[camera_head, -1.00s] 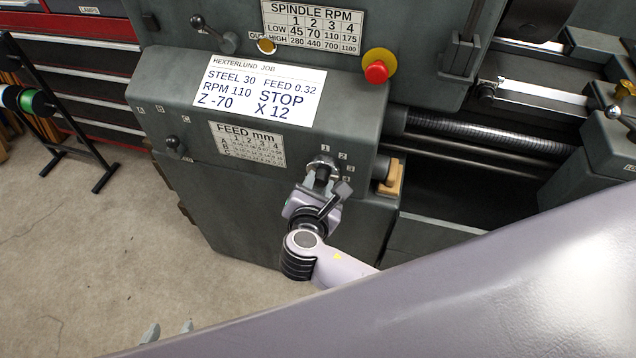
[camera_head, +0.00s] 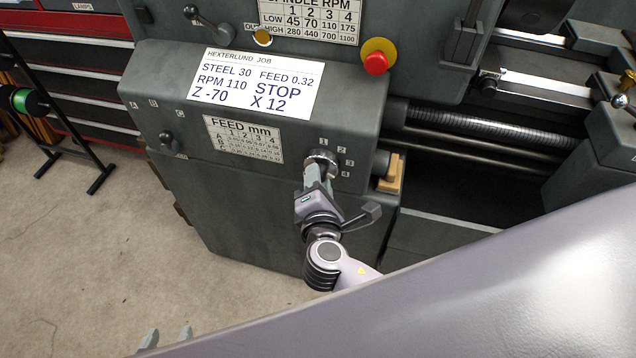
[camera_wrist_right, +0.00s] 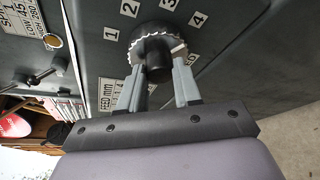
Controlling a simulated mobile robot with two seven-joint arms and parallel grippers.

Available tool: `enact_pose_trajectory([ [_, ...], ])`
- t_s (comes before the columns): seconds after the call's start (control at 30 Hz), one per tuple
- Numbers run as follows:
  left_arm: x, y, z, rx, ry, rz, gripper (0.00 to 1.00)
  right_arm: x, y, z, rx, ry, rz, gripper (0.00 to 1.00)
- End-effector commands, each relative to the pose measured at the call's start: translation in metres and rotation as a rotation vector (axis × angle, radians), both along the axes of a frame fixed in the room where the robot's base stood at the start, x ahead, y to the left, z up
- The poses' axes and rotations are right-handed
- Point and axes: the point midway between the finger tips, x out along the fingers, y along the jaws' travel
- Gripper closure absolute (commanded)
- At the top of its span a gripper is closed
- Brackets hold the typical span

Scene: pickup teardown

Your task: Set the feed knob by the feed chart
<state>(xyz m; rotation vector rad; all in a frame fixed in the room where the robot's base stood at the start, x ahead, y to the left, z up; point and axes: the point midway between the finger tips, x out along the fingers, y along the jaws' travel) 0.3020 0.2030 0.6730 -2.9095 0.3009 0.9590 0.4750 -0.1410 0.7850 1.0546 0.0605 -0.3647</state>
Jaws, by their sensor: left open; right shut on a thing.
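The feed knob (camera_head: 321,157) is a round dark dial with a bright rim on the headstock's lower front, ringed by number plates 1 to 4. My right gripper (camera_head: 314,178) is shut on its hub. In the right wrist view the two fingers (camera_wrist_right: 160,85) straddle the dark hub of the knob (camera_wrist_right: 150,47). A white mark on the knob sits on its right side, below plate 4 (camera_wrist_right: 198,19). The feed chart (camera_head: 243,140) is left of the knob; its small figures are hard to read. My left gripper (camera_head: 167,338) is open and empty at the bottom edge.
The job card (camera_head: 258,83) reads steel 30, feed 0.32, RPM 110, Z -70, stop X 12. A lever (camera_head: 170,142) by letters A to C is left of the chart. The red button (camera_head: 377,62) is above right. My own arm covers the lower right.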

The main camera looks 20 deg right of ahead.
Motion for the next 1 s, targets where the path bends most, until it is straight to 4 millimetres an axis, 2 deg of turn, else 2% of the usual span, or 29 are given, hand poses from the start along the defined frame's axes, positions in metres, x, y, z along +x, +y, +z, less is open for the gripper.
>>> enact_pose_trajectory([
  [0.47,-0.0003,0.0000,-0.0017,0.000,0.000,0.000,0.44,0.0009,-0.0022,0.0008,0.015,-0.012,-0.005,0.97],
  [0.5,-0.0003,0.0000,-0.0017,0.000,0.000,0.000,0.44,0.0009,-0.0022,0.0008,0.015,-0.011,-0.006,0.60],
  [0.57,-0.0003,0.0000,-0.0017,0.000,0.000,0.000,0.44,0.0009,-0.0021,0.0008,0.014,-0.011,-0.005,0.42],
  [1.0,-0.0003,0.0000,-0.0010,0.000,0.001,0.000,0.44,0.0008,-0.0012,0.0007,0.013,-0.010,-0.001,0.42],
])
